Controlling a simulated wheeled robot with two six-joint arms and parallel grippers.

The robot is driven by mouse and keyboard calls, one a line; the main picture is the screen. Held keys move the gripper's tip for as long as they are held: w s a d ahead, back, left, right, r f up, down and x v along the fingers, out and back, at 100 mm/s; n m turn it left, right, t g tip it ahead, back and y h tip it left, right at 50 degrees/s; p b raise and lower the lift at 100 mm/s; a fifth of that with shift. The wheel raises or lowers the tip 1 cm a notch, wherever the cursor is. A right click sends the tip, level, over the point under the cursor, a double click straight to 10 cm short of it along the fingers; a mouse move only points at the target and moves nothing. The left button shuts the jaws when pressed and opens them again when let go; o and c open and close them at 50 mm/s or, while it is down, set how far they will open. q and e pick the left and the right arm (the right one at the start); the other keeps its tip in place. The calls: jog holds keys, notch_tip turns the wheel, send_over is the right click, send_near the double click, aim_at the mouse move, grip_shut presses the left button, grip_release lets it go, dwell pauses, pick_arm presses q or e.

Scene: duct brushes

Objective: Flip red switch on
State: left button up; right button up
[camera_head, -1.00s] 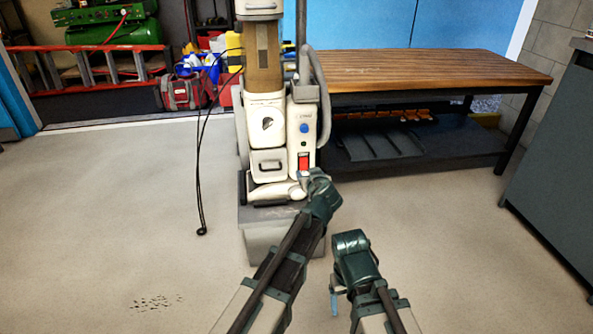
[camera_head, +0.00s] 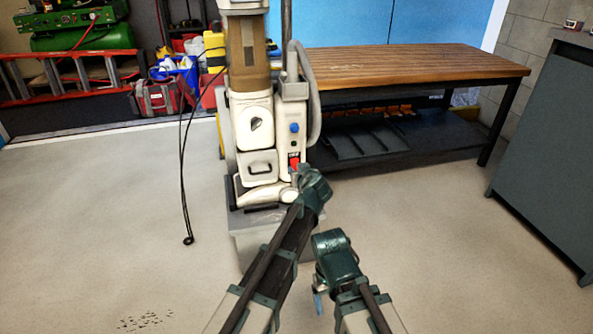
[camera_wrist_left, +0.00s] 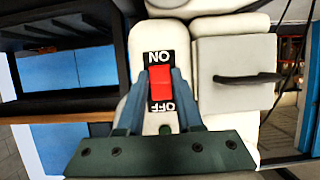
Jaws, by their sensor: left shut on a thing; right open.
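The red switch (camera_head: 294,161) is on the front of an upright white machine (camera_head: 257,130), right of a drawer-like panel. In the left wrist view the red switch (camera_wrist_left: 160,78) sits on a black plate with ON at the top of the picture and OFF at the bottom, lettering upside down. My left gripper (camera_head: 299,172) is at the switch, and its blue fingers (camera_wrist_left: 160,88) are shut on it from both sides. I cannot tell which way the rocker is tipped. My right gripper (camera_head: 318,300) is open and empty, low and well away from the machine.
The machine stands on a grey base (camera_head: 262,234). A black cord (camera_head: 184,170) hangs to its left down to the floor. A wooden workbench (camera_head: 400,66) stands behind on the right, and a dark cabinet (camera_head: 550,150) at far right.

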pick_arm(q)
jog(key=shift+f+t+b, duration=0.3)
jog(key=shift+f+b, duration=0.1)
jog(key=shift+b, duration=0.5)
grip_shut()
jog(key=shift+r+t+b, duration=0.15)
jog(key=shift+t+b, duration=0.25)
jog(key=shift+b, duration=0.25)
jog(key=o, duration=1)
grip_release()
jog(key=shift+s+r, duration=0.1)
